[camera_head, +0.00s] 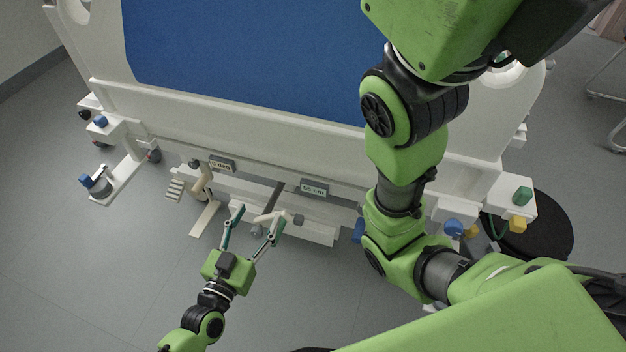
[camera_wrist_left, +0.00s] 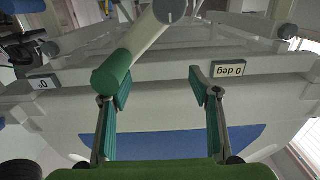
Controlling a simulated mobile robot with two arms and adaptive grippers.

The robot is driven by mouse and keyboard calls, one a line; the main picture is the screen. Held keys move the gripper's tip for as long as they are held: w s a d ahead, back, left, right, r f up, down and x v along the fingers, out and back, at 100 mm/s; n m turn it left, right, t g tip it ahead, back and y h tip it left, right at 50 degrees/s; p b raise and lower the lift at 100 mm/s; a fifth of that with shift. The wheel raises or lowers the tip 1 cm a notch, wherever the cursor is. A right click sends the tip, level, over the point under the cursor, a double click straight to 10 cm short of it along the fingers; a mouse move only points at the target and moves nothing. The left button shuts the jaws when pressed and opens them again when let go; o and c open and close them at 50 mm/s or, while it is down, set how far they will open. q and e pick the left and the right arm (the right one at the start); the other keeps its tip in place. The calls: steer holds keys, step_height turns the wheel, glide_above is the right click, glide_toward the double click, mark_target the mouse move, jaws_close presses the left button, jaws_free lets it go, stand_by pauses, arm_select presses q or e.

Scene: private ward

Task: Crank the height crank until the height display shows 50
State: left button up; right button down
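The height display (camera_head: 313,188) is a small plate on the bed's end frame; its small print seems to read about 55 cm. Below it the height crank (camera_head: 272,198) shows as a dark rod, with a grey knob (camera_head: 298,219) near my gripper. My left gripper (camera_head: 257,219) is open in front of this crank, its fingers spread, with nothing clearly held. In the left wrist view, the open fingers (camera_wrist_left: 160,92) flank a gap; a green-ended pale cylinder (camera_wrist_left: 115,72) lies over the left finger, and I cannot tell whether they touch. My right gripper is out of view.
A second display (camera_head: 222,163), reading 0 deg, and a pale crank (camera_head: 203,188) are to the left. The bed has a blue surface (camera_head: 240,50) and corner brackets with coloured knobs (camera_head: 101,122). A round black base (camera_head: 540,226) stands right. Floor at lower left is clear.

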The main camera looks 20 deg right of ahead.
mark_target(282, 220)
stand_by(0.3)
arm_select(q)
steer(key=shift+s+d+f+b, duration=0.1)
steer(key=shift+s+d+f, duration=0.4)
steer(key=shift+d, duration=0.15)
steer(key=shift+s+d+f+b, duration=0.15)
steer(key=shift+s+d+f, duration=0.3)
steer(key=shift+d, duration=0.25)
steer(key=shift+s+d+f+b, duration=0.1)
steer(key=shift+s+d+f, duration=0.35)
steer(key=shift+d, duration=0.2)
steer(key=shift+r, duration=0.1)
steer(key=c, duration=1.6)
jaws_close()
